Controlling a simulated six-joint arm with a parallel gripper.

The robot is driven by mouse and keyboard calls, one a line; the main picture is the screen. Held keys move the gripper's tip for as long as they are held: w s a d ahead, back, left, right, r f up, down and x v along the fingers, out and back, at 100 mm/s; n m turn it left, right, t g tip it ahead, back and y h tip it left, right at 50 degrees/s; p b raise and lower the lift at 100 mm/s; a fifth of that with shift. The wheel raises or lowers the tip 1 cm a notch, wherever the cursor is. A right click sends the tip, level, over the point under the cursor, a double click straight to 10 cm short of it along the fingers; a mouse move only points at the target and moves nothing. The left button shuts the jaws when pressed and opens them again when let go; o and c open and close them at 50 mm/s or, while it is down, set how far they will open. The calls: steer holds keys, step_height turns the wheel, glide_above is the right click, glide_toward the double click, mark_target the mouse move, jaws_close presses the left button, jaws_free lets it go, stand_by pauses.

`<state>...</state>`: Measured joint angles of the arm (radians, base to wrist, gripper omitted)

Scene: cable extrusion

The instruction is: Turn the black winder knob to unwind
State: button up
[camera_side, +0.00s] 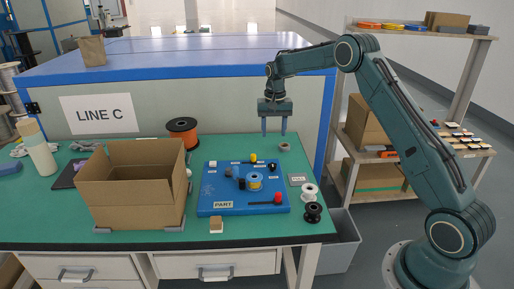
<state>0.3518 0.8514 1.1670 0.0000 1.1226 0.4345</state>
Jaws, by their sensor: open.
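A blue board (213,193) lies on the green bench top and carries a small blue device with a yellow part (255,181). A small black piece (242,184) sits beside the yellow part. Another small dark piece (271,163) is near the board's back right. I cannot tell for certain which is the winder knob at this size. A black bar with a red end (278,197) lies at the board's right front. My gripper (274,132) points down, open and empty, above and behind the board, apart from everything on it.
An open cardboard box (130,197) stands left of the board. An orange spool (183,132) is behind it. White (309,192) and black spools (313,212) stand at the right. A small tan block (216,225) is in front. The "LINE C" panel (98,114) rises behind the bench.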

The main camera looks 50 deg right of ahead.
mark_target(272, 164)
step_height(272, 164, down, 13)
steer(key=shift+f, duration=0.2)
stand_by(0.5)
steer(key=c, duration=0.9)
